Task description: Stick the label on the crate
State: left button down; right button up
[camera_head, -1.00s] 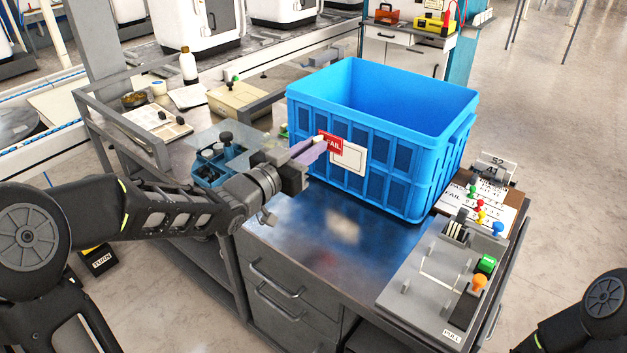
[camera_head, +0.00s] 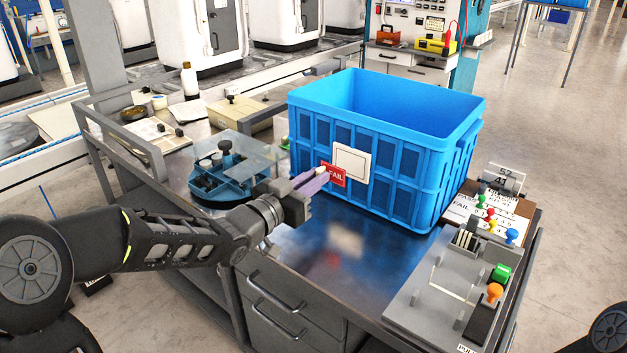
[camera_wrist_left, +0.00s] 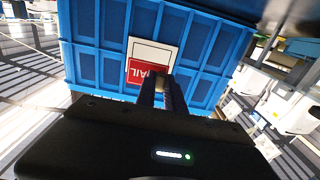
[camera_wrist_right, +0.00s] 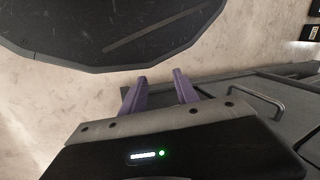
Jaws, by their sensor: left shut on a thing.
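The blue crate (camera_head: 395,175) stands upright on the metal bench top, with a blank white panel (camera_head: 352,160) on its near side. My left gripper (camera_head: 321,173) is shut on the red label (camera_head: 335,177), marked "FAIL", and holds it at the crate's near side. The label overlaps the panel's lower left part in the head view. In the left wrist view the label (camera_wrist_left: 143,72) also covers part of the panel (camera_wrist_left: 153,50); whether it touches cannot be told. My right gripper (camera_wrist_right: 160,88) is open and empty, off the bench front.
A blue round caddy (camera_head: 222,185) stands left of the crate. A grey fixture (camera_head: 440,290) with green and orange knobs, and a board of coloured pins (camera_head: 482,215), lie at the right. The bench top (camera_head: 345,255) before the crate is clear.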

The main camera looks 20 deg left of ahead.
aim_at(343, 161)
pick_arm(q)
jog(key=shift+x, duration=2.95)
jog(key=shift+f+b, duration=0.35)
jog(key=shift+b, duration=0.25)
jog(key=shift+w+d+b, duration=0.15)
jog(key=shift+w+b, duration=0.2)
dwell(1.0)
dwell(0.8)
jog(key=c, duration=1.5)
grip_release()
jog(key=shift+c, duration=0.2)
jog(key=shift+o, duration=1)
